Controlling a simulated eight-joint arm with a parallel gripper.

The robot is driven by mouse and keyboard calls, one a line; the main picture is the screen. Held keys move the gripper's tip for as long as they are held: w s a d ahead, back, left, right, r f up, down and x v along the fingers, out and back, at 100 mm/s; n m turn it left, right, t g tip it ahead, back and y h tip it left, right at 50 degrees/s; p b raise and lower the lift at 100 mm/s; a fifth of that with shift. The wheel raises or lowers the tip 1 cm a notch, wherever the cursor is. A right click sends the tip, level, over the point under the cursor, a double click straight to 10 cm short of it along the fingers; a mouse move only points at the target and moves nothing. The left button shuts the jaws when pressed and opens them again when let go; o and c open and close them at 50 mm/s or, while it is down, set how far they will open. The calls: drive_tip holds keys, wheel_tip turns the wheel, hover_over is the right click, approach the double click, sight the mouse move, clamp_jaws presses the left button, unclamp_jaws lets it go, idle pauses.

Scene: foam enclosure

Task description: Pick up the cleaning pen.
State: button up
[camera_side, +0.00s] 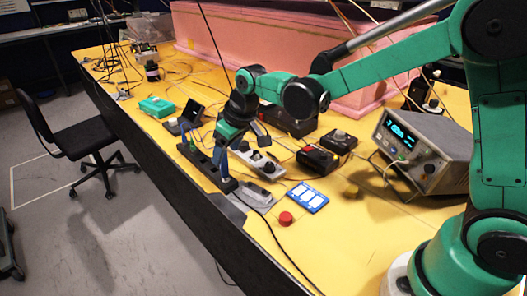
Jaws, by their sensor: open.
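I cannot pick out the cleaning pen with certainty at this size. A small slim blue-and-green item (185,144) stands at the far end of a dark power strip near the table's left edge, but its shape is too small to name. My gripper (240,158) is open and points down over the middle of the yellow table, among the power strips. I cannot tell whether its tips touch anything. My gripper and wrist hide part of the table and strips behind them.
Two dark boxes (318,160) lie right of my gripper, near a bench instrument (424,148) with a lit display. A blue-and-white card (307,197) and a red button (286,218) lie in front. A pink foam wall (240,40) closes the back. Cables cross the table.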

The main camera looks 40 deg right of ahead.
sight(226, 176)
drive_tip(key=shift+x, duration=1.8)
clamp_jaws()
